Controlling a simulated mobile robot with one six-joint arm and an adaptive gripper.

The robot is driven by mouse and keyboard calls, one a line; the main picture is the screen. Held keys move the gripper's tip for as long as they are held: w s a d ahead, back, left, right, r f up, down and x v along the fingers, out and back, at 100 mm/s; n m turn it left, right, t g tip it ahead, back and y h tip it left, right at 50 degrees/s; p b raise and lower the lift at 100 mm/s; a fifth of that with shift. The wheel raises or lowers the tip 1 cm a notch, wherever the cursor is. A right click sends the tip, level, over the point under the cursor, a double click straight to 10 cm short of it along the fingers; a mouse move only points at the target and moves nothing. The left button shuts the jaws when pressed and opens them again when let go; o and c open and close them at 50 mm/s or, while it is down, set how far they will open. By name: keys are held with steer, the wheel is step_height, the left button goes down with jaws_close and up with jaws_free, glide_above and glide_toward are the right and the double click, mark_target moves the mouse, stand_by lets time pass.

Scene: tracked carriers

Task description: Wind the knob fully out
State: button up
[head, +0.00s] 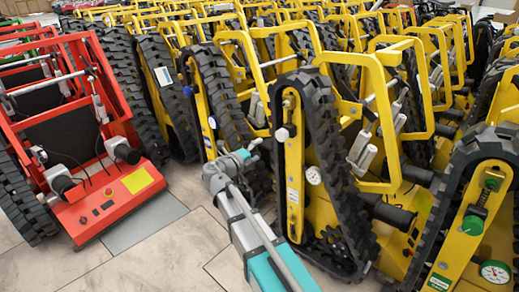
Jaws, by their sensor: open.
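My gripper (254,150) is at the middle of the head view, on the end of my grey and teal arm. It is open, and nothing shows between its fingers. A pale round knob (282,134) sits on the yellow side plate of the nearest tracked carrier (294,190), just right of the fingertips. The gripper appears apart from it. Other knobs show: a green one (472,225) on the right carrier and a small blue one (187,90) on a carrier further left. The picture does not show which knob is meant or how far any is wound.
A white dial gauge (314,175) is below the pale knob. Another gauge (495,272) is at lower right. A red tracked carrier (110,200) stands at left. Yellow carriers crowd the back. Tiled floor (150,255) is free at lower left.

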mark_target(280, 137)
stand_by(0.3)
steer(key=n, duration=1.5)
steer(key=s+a+n, duration=0.1)
steer(key=n, duration=0.6)
steer(key=shift+s, duration=0.1)
stand_by(1.1)
steer(key=shift+d, duration=0.1)
steer(key=shift+n, duration=0.3)
steer(key=x, duration=1.3)
steer(key=shift+w+d+f, duration=0.1)
steer(key=shift+w+d, duration=0.1)
steer(key=shift+w, duration=0.1)
